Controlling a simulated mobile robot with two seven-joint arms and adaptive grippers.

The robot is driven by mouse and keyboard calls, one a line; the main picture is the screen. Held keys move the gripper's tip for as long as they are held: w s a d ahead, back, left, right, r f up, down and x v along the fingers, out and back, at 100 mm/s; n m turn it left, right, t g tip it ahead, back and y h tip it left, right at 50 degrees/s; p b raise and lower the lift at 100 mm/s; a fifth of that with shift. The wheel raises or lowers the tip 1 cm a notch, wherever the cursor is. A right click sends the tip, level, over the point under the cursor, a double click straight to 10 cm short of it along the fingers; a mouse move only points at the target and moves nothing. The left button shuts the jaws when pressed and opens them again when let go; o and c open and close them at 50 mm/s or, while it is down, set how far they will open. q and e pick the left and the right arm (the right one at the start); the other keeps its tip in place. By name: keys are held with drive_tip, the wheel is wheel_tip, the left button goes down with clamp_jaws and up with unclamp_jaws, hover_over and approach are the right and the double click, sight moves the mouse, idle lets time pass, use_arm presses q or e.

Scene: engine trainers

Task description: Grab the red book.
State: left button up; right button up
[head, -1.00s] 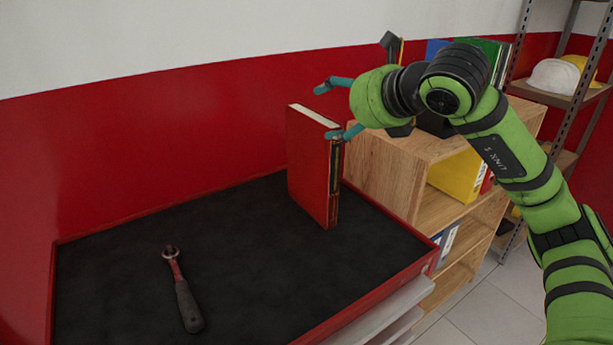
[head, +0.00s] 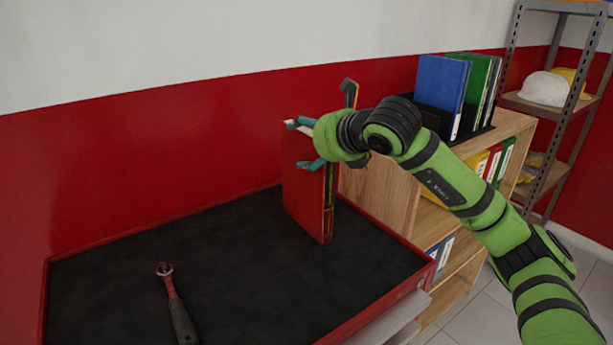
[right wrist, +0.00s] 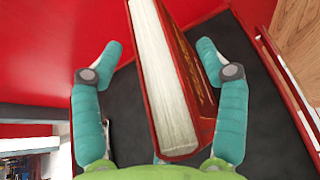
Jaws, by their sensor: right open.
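The red book (head: 305,197) stands upright on the black top of the red tool cart, close to the red wall. My right gripper (head: 298,144) is at the book's upper part, with its teal fingers open on either side of it. In the right wrist view, the book (right wrist: 165,80) shows its white page edge between the two spread fingers of my gripper (right wrist: 160,65). A gap shows on the left side; the right finger is close to the spine cover. My left gripper is not in view.
A ratchet wrench (head: 174,302) lies on the cart top (head: 230,270) at the front left. A wooden shelf (head: 385,195) with binders stands right of the cart. A blue book (head: 440,92) and others stand on it. A metal rack with helmets (head: 545,88) is farther right.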

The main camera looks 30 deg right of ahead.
clamp_jaws()
drive_tip(key=shift+r, duration=0.15)
drive_tip(key=shift+r, duration=0.1)
